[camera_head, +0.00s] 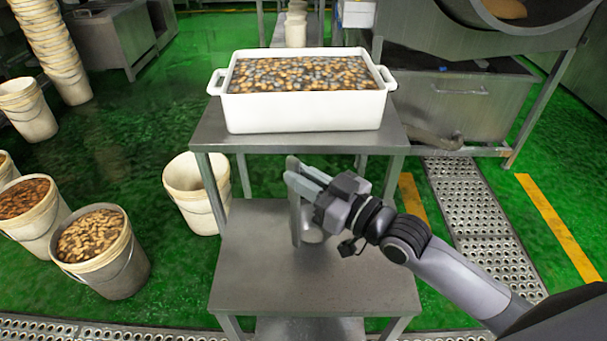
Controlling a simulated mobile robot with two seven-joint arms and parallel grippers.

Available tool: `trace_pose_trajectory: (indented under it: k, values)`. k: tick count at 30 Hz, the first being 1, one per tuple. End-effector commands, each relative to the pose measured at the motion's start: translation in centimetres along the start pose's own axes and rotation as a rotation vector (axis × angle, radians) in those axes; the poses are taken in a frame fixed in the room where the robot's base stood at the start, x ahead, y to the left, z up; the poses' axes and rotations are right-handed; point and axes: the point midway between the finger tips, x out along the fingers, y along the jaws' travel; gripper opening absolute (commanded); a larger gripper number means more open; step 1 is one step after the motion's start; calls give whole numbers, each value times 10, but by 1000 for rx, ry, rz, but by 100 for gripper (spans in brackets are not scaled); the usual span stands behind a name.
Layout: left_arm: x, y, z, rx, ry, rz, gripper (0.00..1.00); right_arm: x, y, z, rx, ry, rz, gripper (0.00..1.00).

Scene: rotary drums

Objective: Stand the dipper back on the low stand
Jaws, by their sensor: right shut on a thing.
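My right gripper (298,176) comes in from the right and is shut on the dipper (295,220). The dipper is grey metal, with a flat handle that hangs upright below the fingertips. Its round cup (313,236) shows partly under the gripper, the rest hidden by it. The dipper is over the low stand (270,285), a bare steel top in front of the taller table. I cannot tell whether the cup touches the stand top. My left gripper is not in view.
A white two-handled tub (305,113) full of small brown and grey pieces sits on the taller steel table (213,132) behind. A bucket (190,190) stands left of the low stand. Filled buckets (125,268) stand further left. A large steel drum machine (480,35) is at the back right.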

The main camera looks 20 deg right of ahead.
Motion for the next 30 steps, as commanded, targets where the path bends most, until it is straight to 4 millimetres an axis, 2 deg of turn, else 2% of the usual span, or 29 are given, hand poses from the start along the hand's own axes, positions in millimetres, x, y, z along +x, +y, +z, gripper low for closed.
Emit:
trace_pose_trajectory:
  k: [11, 25, 26, 28, 30]
  values:
    - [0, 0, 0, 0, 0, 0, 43, 0, 0, 0, -1, 1, 0, 0]
    - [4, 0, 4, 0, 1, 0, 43, 0, 0, 9, -1, 2, 0, 0]
    - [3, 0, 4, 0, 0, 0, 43, 0, 0, 9, -1, 2, 0, 19]
    - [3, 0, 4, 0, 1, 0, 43, 0, 0, 8, -1, 2, 0, 42]
    - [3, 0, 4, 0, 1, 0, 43, 0, 0, 8, -1, 2, 0, 46]
